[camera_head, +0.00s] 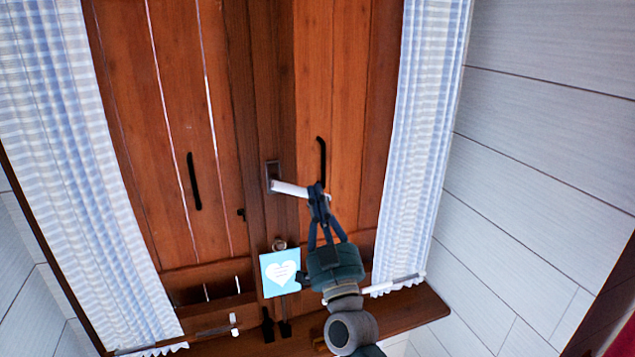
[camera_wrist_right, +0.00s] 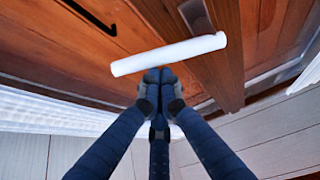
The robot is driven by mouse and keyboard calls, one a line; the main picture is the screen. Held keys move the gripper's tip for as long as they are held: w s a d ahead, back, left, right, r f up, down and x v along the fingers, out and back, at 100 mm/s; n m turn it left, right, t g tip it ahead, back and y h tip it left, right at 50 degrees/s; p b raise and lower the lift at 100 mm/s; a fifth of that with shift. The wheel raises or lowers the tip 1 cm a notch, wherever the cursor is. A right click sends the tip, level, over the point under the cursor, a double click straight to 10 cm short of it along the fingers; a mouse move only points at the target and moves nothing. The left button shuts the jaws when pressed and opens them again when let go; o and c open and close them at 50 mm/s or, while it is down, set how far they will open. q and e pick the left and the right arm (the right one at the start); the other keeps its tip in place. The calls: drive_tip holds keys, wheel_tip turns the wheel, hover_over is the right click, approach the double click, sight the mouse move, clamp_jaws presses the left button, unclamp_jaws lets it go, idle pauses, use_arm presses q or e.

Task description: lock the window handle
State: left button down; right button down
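The window handle (camera_head: 289,188) is a white lever on a grey mounting plate (camera_head: 271,173) on the middle post of the wooden window. It points to the right, nearly level and tilted slightly down. My right gripper (camera_head: 317,190) comes up from below, with its fingertips at the free end of the lever. In the right wrist view the white lever (camera_wrist_right: 168,55) crosses just beyond the fingertips (camera_wrist_right: 160,82). The fingertips are together with no lever visible between them; whether they touch it I cannot tell. My left gripper is not in view.
Pale checked curtains hang at the left (camera_head: 85,150) and right (camera_head: 425,130). A light-blue card with a white heart (camera_head: 280,273) hangs below the handle, close to my right gripper. A wooden sill (camera_head: 410,312) runs underneath. Black pulls (camera_head: 193,180) sit on the wooden panels.

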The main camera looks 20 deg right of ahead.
drive_tip(key=shift+s+a+f+b, duration=0.1)
drive_tip(key=shift+a+f+b, duration=0.3)
drive_tip(key=shift+a+f, duration=0.65)
drive_tip(key=shift+a+f+b, duration=0.4)
drive_tip(key=shift+a+f, duration=0.45)
drive_tip(key=shift+f, duration=0.35)
drive_tip(key=shift+a, duration=0.1)
